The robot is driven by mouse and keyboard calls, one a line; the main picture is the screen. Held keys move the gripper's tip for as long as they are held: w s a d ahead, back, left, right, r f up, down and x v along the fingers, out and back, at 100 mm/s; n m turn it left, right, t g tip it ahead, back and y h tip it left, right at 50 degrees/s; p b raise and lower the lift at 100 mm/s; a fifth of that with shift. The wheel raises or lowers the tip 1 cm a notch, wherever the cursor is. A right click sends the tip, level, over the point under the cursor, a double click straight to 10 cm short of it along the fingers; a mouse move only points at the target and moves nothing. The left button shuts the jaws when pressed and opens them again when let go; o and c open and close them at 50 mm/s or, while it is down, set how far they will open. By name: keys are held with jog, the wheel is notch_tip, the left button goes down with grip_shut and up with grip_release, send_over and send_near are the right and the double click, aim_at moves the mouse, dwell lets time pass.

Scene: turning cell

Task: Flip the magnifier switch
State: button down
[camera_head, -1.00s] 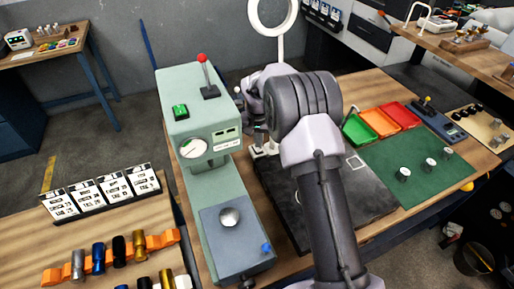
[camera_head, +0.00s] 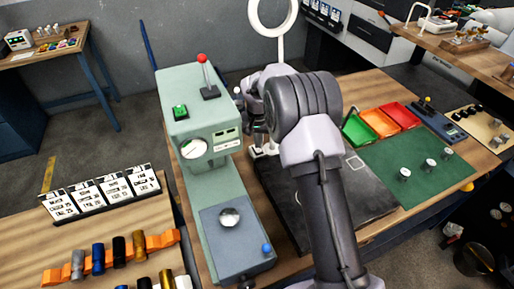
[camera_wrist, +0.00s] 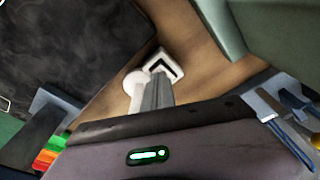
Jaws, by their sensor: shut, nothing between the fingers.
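The magnifier (camera_head: 274,17) shows as a white ring on a white post at the back of the bench; my arm hides the lower post. A small white fitting with a dark square mark (camera_wrist: 163,62) lies on the wood just beyond my fingertips in the wrist view, with a rounded white part beside it. It seems to be the magnifier's base or switch; I cannot tell the switch's position. My gripper (camera_wrist: 156,82) is shut and empty, pointing down close to the fitting. Whether it touches is unclear. In the head view my arm largely hides the gripper.
A green press machine (camera_head: 195,110) with a red-knobbed lever stands close left of my gripper. A dark mat (camera_head: 375,190) lies to the right. Green, orange and red trays (camera_head: 378,123) and a green mat (camera_head: 420,165) with small metal parts lie farther right.

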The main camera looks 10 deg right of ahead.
aim_at(259, 151)
jog(key=shift+f+b, duration=0.65)
jog(key=shift+f, duration=0.2)
dwell(0.8)
jog(key=shift+r, duration=0.1)
jog(key=shift+r+p, duration=2.4)
jog(key=shift+r, duration=1.05)
